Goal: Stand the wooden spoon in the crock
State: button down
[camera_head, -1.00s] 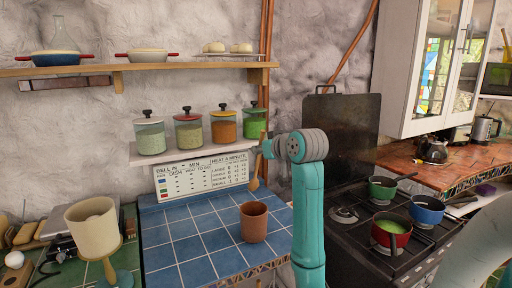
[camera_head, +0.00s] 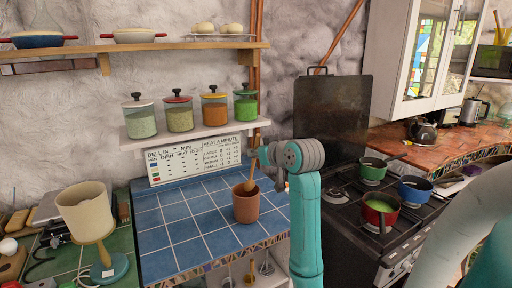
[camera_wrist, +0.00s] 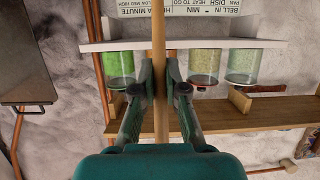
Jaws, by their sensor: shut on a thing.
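The wooden spoon (camera_head: 250,181) hangs roughly upright below my gripper (camera_head: 259,156) in the head view, its bowl end down. Its bowl overlaps the mouth of the crock (camera_head: 246,208), a brown-red clay cup standing on the blue tiles. I cannot tell whether the bowl tip is inside the rim or just above or behind it. In the wrist view, my gripper (camera_wrist: 160,82) is shut on the pale spoon handle (camera_wrist: 159,45), which runs between the two fingers. The crock is out of the wrist view.
Lidded jars (camera_head: 179,114) stand on a low shelf behind the counter, above a printed sign (camera_head: 193,159). A cream pot (camera_head: 86,211) on a stand is at the left. The stove with several pots (camera_head: 380,210) is at the right. Blue tiles (camera_head: 180,225) left of the crock are clear.

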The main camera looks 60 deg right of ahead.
aim_at(252, 172)
jog(key=shift+w+d+f, duration=0.25)
jog(key=shift+w+f, duration=0.15)
jog(key=shift+f, duration=1.05)
jog(key=shift+w+d+f, duration=0.2)
jog(key=shift+w+f, duration=0.15)
jog(key=shift+f, duration=1.05)
jog(key=shift+w+d+f, duration=0.25)
jog(key=shift+w+f, duration=0.15)
jog(key=shift+f, duration=1.05)
jog(key=shift+c, duration=1.7)
grip_release()
jog(key=shift+r, duration=0.1)
jog(key=shift+r, duration=4.9)
